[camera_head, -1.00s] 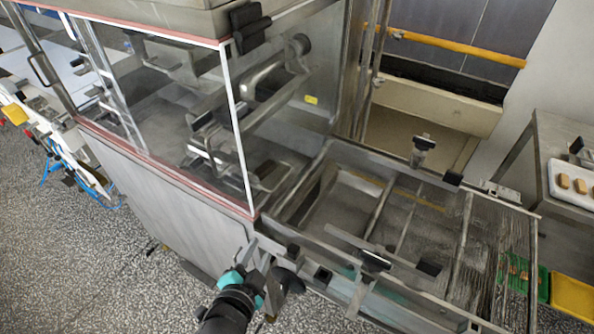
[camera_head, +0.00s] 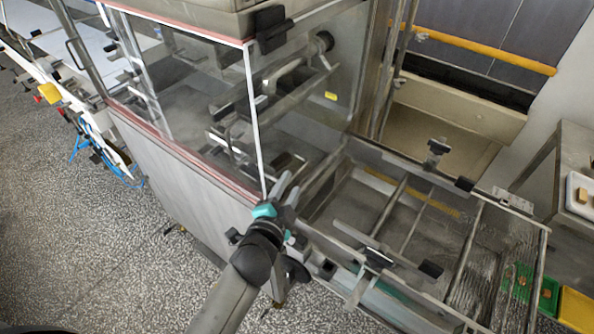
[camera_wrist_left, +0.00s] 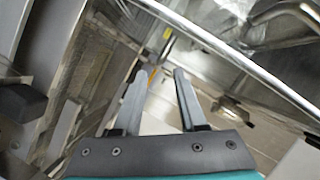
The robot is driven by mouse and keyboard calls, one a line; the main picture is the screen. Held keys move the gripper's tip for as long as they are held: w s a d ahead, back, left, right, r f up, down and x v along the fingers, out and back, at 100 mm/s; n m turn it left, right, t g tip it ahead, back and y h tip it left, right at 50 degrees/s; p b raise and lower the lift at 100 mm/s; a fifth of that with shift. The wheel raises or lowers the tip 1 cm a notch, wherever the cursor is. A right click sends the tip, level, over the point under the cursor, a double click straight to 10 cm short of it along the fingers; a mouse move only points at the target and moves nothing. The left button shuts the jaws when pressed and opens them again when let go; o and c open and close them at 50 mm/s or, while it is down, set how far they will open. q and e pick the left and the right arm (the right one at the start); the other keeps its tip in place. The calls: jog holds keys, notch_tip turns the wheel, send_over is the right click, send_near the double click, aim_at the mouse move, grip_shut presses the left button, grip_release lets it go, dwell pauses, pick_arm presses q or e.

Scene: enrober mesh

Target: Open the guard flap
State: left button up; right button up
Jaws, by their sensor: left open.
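The enrober's clear guard panels (camera_head: 195,95) have a white upright edge (camera_head: 254,120) at their near corner. A black block (camera_head: 271,28) sits at the top of this corner. I cannot tell for certain which panel is the guard flap. My left gripper (camera_head: 287,187) is open and empty, with its fingers pointing up near the lower end of the white edge. In the left wrist view, the two fingers (camera_wrist_left: 158,82) are spread with nothing between them. A bright edge (camera_wrist_left: 225,48) runs diagonally beyond them; contact cannot be made out. My right gripper is out of view.
The mesh conveyor bed (camera_head: 440,235) with black knobs (camera_head: 378,258) extends right of the housing. A green tray (camera_head: 548,296) and a yellow tray (camera_head: 577,309) are at the lower right. A white tray (camera_head: 583,207) stands on a side table. Speckled floor is open at lower left.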

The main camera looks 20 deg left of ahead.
aim_at(296, 175)
pick_arm(q)
jog(key=shift+x, duration=3.2)
grip_shut()
